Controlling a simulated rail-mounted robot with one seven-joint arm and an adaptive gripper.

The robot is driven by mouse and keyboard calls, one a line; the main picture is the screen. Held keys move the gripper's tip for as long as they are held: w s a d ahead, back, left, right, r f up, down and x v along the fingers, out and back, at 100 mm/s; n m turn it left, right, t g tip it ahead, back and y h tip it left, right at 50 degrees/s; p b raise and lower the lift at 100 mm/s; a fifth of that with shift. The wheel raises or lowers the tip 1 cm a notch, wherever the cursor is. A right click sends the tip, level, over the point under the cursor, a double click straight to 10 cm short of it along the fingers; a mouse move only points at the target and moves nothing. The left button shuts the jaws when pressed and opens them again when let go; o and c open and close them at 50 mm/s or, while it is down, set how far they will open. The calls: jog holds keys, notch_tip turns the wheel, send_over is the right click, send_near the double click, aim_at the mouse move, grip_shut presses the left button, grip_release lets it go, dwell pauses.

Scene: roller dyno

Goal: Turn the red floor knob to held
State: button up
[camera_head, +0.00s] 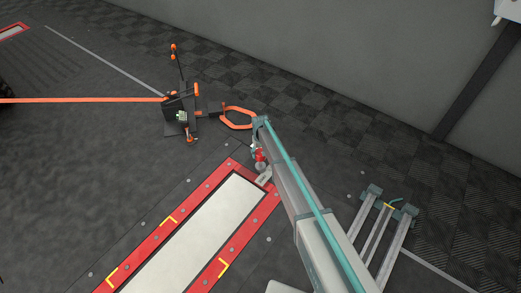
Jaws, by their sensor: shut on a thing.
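The red floor knob (260,156) shows as a small red piece just beyond the far corner of the red-framed floor plate, close to the left side of my arm. My gripper (257,149) is at the end of the arm, down at the knob. It is shut on the knob. The fingers are small and partly hidden by the arm, so their exact grip and the knob's pointing direction cannot be made out.
The red-framed plate (238,168) with a pale centre lies left of my arm. An orange-handled stand (172,110) with a taut orange strap (80,100) stands at the upper left. A metal rail frame (408,228) lies at the right. Dark floor between is open.

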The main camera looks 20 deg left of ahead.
jog(key=n+p, duration=0.3)
jog(key=n, duration=0.1)
jog(key=shift+r+n, duration=0.15)
jog(key=shift+n, duration=0.15)
jog(key=n+p, duration=0.2)
jog(key=n, duration=0.2)
jog(key=shift+n, duration=0.4)
jog(key=o, duration=1.2)
jog(key=shift+c, duration=0.2)
notch_tip(320, 180, up, 12)
